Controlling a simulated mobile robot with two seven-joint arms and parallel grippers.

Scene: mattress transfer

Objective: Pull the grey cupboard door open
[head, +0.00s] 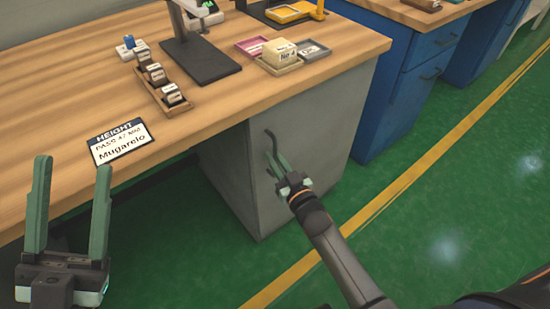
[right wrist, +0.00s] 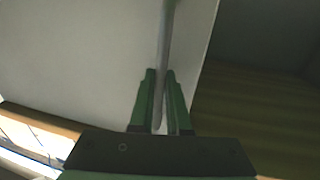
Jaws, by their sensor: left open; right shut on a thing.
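The grey cupboard door (head: 296,173) is the front of the grey cabinet under the wooden workbench. It looks closed in the head view, and it fills much of the right wrist view (right wrist: 75,60). Its dark bar handle (head: 270,139) stands upright on the door. My right gripper (head: 277,160) is shut on the handle; in the right wrist view the handle (right wrist: 166,50) runs between the two green fingers. My left gripper (head: 72,190) is open and empty at the lower left, in front of the workbench.
The wooden workbench (head: 90,75) holds a sign (head: 121,142), a dark stand (head: 200,60), a rack of small blocks (head: 160,90) and small trays (head: 279,65). A blue cabinet (head: 390,95) stands to the right. Green floor (head: 400,230) with a yellow line is clear before the door.

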